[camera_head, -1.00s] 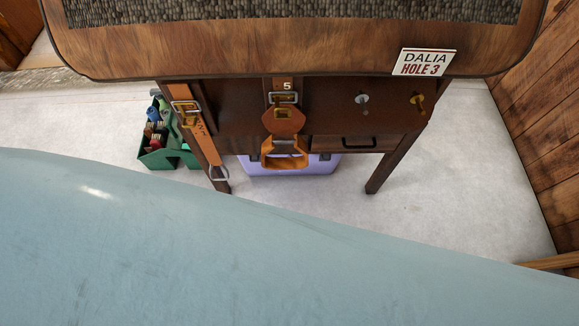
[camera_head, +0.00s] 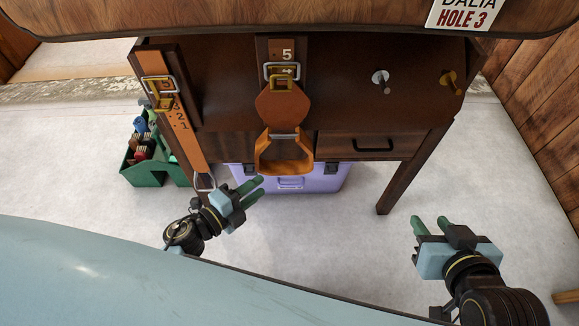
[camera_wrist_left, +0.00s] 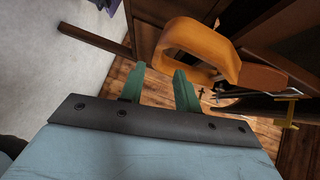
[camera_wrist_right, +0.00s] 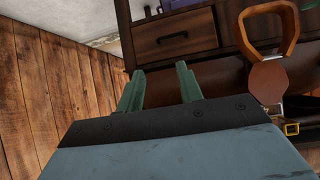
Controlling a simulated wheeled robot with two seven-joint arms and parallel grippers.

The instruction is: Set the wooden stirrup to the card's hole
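The wooden stirrup (camera_head: 285,157) hangs from a brown leather strap (camera_head: 283,103) with a silver buckle (camera_head: 281,72) and a brass piece, below the number 5. The card (camera_head: 465,13) at the top right reads "DALIA HOLE 3" and is partly cut off. My left gripper (camera_head: 258,190) is open and empty, below and left of the stirrup. The stirrup (camera_wrist_left: 195,45) shows just beyond the fingers in the left wrist view. My right gripper (camera_head: 430,224) is open and empty, low at the right, apart from the stirrup, which also shows in the right wrist view (camera_wrist_right: 268,28).
Another orange strap (camera_head: 180,120) with printed numbers and a metal ring hangs at the left. A silver peg (camera_head: 381,80) and brass peg (camera_head: 450,80) project at the right. A drawer (camera_head: 370,145), purple case (camera_head: 320,181) and green caddy (camera_head: 150,170) are nearby.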

